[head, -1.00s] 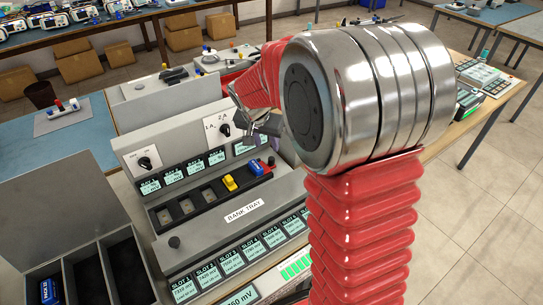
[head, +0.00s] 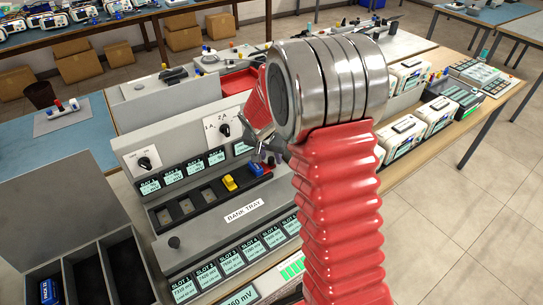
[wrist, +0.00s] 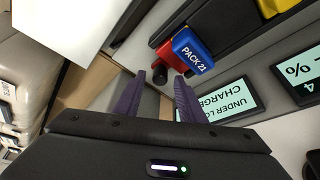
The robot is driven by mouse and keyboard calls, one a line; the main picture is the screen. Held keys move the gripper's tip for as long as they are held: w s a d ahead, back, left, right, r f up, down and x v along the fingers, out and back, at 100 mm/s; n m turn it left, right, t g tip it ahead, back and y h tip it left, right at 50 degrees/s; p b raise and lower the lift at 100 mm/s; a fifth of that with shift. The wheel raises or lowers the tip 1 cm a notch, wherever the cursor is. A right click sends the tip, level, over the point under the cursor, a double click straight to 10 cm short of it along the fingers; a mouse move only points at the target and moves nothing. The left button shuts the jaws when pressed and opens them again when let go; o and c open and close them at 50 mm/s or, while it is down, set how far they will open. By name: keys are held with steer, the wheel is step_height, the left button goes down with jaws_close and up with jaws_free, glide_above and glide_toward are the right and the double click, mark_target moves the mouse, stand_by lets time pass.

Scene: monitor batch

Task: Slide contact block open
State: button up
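A red block (wrist: 170,56), which I take for the contact block, sits at the end of the slot row, against the blue pack marked PACK 21 (wrist: 194,50). A dark round knob (wrist: 159,75) shows beside the red block. My gripper (wrist: 159,82) is open and empty, its two purple fingers pointing toward the knob, with the knob showing between the tips. I cannot tell whether they touch it. In the head view my gripper (head: 266,150) is just above the blue pack (head: 256,169), partly hidden by my arm; the red block is barely visible there.
A yellow pack (head: 229,183) sits left of the blue pack in the bank tray (head: 240,212); the slots further left look empty. Slot screens (head: 208,274) line the front. An open grey bin (head: 95,272) stands at left. White instruments (head: 434,114) stand at right.

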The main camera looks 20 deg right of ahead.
steer(key=shift+c, duration=0.3)
jaws_close()
stand_by(0.3)
